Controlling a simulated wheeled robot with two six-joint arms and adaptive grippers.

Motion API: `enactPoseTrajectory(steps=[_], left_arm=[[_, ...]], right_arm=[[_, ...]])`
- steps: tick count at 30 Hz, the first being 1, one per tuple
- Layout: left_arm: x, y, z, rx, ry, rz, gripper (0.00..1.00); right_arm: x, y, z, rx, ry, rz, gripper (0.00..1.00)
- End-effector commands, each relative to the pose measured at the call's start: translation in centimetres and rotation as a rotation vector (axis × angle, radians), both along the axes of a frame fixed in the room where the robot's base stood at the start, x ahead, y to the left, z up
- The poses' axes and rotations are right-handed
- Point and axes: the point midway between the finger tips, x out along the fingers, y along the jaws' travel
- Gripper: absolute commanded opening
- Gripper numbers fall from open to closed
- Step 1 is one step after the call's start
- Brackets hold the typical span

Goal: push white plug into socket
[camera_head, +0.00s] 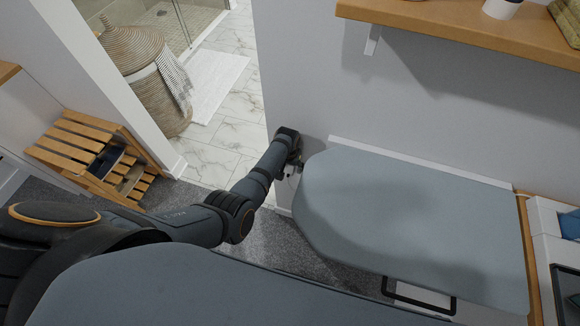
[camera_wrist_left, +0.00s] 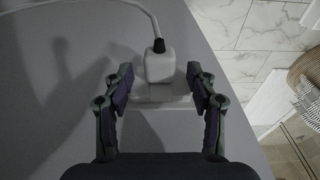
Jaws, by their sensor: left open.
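The white plug (camera_wrist_left: 159,66) shows in the left wrist view, with a dark cord collar and a white cable (camera_wrist_left: 90,3) curving away to the upper left. A pale socket plate (camera_wrist_left: 160,97) is on the wall right beside the plug. I cannot tell how deep the plug sits in it. My left gripper (camera_wrist_left: 159,78) is open, with one finger on each side of the plug, and gaps show between fingers and plug. In the head view my left gripper (camera_head: 291,168) is low by the wall corner, and the arm hides most of the plug and socket there.
A grey ironing board (camera_head: 410,215) is close to the right of my left gripper. A wooden shelf (camera_head: 460,22) juts from the wall above. A slatted wooden stool (camera_head: 90,150) and wicker basket (camera_head: 145,75) stand left.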

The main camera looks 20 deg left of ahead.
Motion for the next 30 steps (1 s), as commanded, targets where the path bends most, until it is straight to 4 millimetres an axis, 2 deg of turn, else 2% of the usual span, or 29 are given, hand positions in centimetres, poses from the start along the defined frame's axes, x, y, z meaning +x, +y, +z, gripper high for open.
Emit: enactPoseTrajectory(steps=[1,8,11,21,25,30], left_arm=[[0.5,0.0,0.4,0.0,-0.013,0.0,0.57],[0.5,0.0,1.2,-0.001,-0.017,0.0,0.57],[0.3,0.0,2.6,-0.002,-0.017,0.001,0.57],[-1.4,0.0,9.8,-0.001,-0.008,0.001,0.57],[-1.7,0.1,11.3,0.0,-0.004,0.0,0.57],[-1.9,0.1,12.0,0.0,-0.002,0.0,0.57]], right_arm=[[0.0,0.0,0.0,0.0,0.0,0.0,0.0],[0.0,-0.2,0.0,-0.002,0.0,0.001,0.0],[0.0,-0.1,0.0,-0.001,0.0,0.0,0.0],[0.0,0.0,0.0,0.0,0.0,0.0,0.0],[0.0,0.0,0.0,0.0,0.0,0.0,0.0],[0.0,0.0,0.0,0.0,0.0,0.0,0.0]])
